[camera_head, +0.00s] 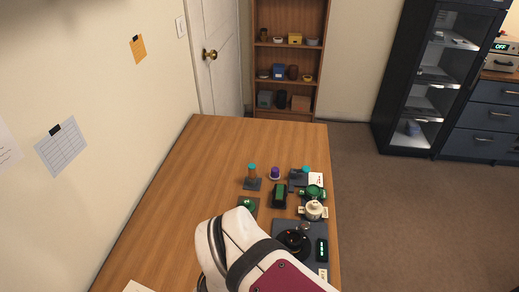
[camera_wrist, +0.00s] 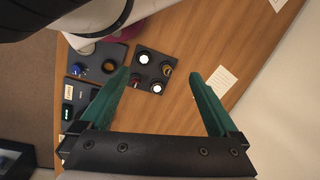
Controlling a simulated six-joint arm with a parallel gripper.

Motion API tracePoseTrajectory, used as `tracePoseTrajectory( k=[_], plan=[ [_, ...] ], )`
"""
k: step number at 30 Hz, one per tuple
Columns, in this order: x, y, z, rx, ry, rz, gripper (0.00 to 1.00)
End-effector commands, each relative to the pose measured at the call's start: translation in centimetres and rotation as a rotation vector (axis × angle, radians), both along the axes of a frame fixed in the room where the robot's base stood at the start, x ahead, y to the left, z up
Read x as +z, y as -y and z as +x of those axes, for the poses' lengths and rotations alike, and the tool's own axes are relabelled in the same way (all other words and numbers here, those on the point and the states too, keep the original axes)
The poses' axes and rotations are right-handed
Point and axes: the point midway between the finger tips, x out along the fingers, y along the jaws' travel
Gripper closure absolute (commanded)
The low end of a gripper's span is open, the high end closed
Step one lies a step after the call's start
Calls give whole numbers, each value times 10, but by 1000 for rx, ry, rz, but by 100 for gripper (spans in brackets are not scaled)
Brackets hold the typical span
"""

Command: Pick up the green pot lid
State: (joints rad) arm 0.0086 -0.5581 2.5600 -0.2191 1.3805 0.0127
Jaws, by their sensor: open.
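A small round green thing (camera_head: 248,204), possibly the green pot lid, sits on a dark square pad on the table in the head view, close to my arm. A green pot-like thing with side handles (camera_head: 314,192) stands further right, behind a cream pot (camera_head: 314,210). I cannot tell for sure which green piece is the lid. My gripper (camera_wrist: 159,73) shows in the wrist view with its two green fingers wide apart and nothing between them. It is hidden in the head view. No green lid can be made out in the wrist view.
A black tray (camera_wrist: 133,83) with several round parts lies on the wooden table beyond my fingertips in the wrist view. A dark mat (camera_head: 284,228) and a dark green block (camera_head: 279,195) crowd the table's right side. The table's left side is mostly clear.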

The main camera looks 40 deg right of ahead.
Motion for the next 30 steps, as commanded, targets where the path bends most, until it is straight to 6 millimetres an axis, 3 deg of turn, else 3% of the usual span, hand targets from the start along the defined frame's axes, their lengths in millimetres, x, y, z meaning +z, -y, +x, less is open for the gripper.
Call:
tracePoseTrajectory(
  k=[6,11,20,23,26,27,30],
  plan=[
    [0,0,0,0,0,0,6],
    [0,0,0,0,0,0,34],
    [1,2,7,0,8,-3,34],
    [3,24,59,5,74,-34,34],
    [-5,79,144,20,189,-106,34],
    [-12,105,174,25,232,-141,34],
    [-33,171,230,41,314,-228,34]
  ],
)
